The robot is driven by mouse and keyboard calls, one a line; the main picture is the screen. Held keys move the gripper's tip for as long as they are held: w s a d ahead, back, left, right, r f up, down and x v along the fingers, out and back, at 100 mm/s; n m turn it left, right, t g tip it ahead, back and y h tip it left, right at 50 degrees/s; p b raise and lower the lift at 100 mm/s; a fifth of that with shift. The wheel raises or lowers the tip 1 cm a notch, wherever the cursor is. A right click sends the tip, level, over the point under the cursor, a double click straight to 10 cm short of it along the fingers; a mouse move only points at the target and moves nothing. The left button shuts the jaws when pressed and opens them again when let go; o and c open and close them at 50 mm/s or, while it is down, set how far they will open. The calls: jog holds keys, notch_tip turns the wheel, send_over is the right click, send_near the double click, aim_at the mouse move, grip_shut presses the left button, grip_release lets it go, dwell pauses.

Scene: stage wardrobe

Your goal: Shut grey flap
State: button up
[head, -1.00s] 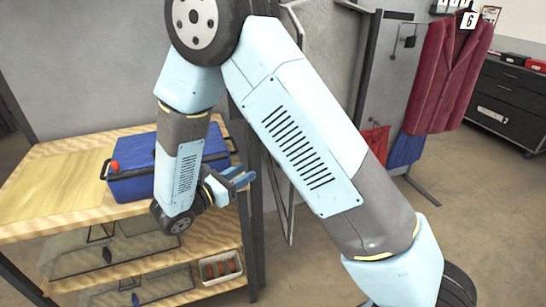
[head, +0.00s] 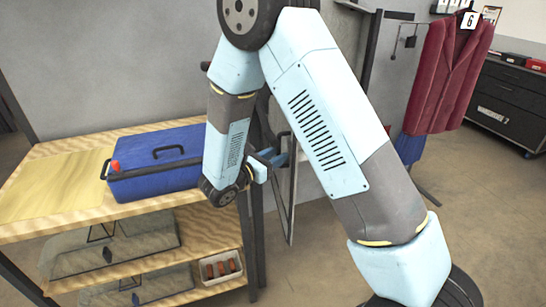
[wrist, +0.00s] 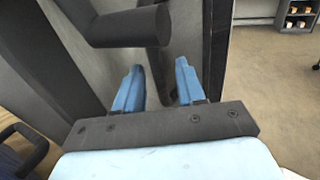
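A narrow grey panel with a dark edge (head: 284,196), which looks like the grey flap, shows beside the wooden shelf unit in the head view. It is seen almost edge-on, and my arm hides its upper part. In the wrist view a grey surface with dark edging (wrist: 60,55) fills the left and middle. A thick dark bar like a handle (wrist: 125,26) stands out just beyond my fingers. My gripper (wrist: 158,85) has its two blue fingers apart with nothing between them. In the head view my gripper (head: 278,158) is close to the panel; contact cannot be told.
A blue toolbox (head: 150,180) sits on the wooden shelf unit (head: 50,228), left of my wrist. Below is a white bin (head: 221,267) with brown items. A maroon jacket (head: 445,70) hangs at right. Floor (head: 480,220) at right is clear.

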jog(key=shift+c, duration=0.4)
grip_shut()
